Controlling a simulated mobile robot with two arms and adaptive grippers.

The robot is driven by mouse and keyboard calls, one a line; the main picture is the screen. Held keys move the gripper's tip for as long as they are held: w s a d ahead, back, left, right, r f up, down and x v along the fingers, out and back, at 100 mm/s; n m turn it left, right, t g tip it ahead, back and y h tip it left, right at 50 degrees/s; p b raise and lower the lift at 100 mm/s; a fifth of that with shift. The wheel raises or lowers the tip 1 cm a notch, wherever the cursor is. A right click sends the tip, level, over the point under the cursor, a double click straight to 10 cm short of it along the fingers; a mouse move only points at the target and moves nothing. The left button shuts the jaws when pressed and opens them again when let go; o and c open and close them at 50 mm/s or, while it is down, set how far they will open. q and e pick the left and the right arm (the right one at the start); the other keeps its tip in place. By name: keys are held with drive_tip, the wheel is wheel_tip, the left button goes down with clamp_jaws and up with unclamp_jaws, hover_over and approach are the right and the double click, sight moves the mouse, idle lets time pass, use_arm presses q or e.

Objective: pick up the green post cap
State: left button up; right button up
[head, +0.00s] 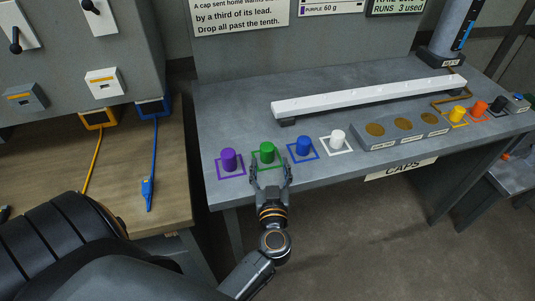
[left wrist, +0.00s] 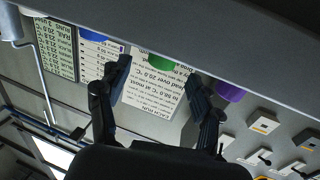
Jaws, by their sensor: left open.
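The green post cap (head: 267,149) stands upright in a green square outline near the front edge of the grey bench (head: 335,158). My left gripper (head: 270,172) is open and empty at the near side of the cap, its fingers pointing towards it. In the left wrist view the green cap also shows (left wrist: 160,62), between and beyond the two open fingertips (left wrist: 160,73). That view is upside down. I cannot tell whether the fingers touch the cap. My right gripper is in neither view.
A purple cap (head: 228,158) stands left of the green one, and a blue cap (head: 303,146) and a white cap (head: 338,139) stand to its right. A long white bar (head: 370,97) lies behind. Yellow (head: 457,114) and orange (head: 479,107) caps stand farther right.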

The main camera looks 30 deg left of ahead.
sight(268, 155)
use_arm(q)
drive_tip(key=shift+w+a+f+b, duration=0.15)
drive_tip(key=shift+w+a+b, duration=0.1)
drive_tip(key=shift+a+b, duration=0.1)
drive_tip(key=b+x, duration=0.2)
drive_tip(key=x, duration=0.1)
drive_tip(key=shift+w+a+f, duration=0.1)
drive_tip(key=shift+w+a, duration=0.05)
drive_tip(key=shift+a, duration=0.05)
drive_tip(key=shift+w+a, duration=0.3)
drive_tip(key=shift+w, duration=0.1)
drive_tip(key=c, duration=1.2)
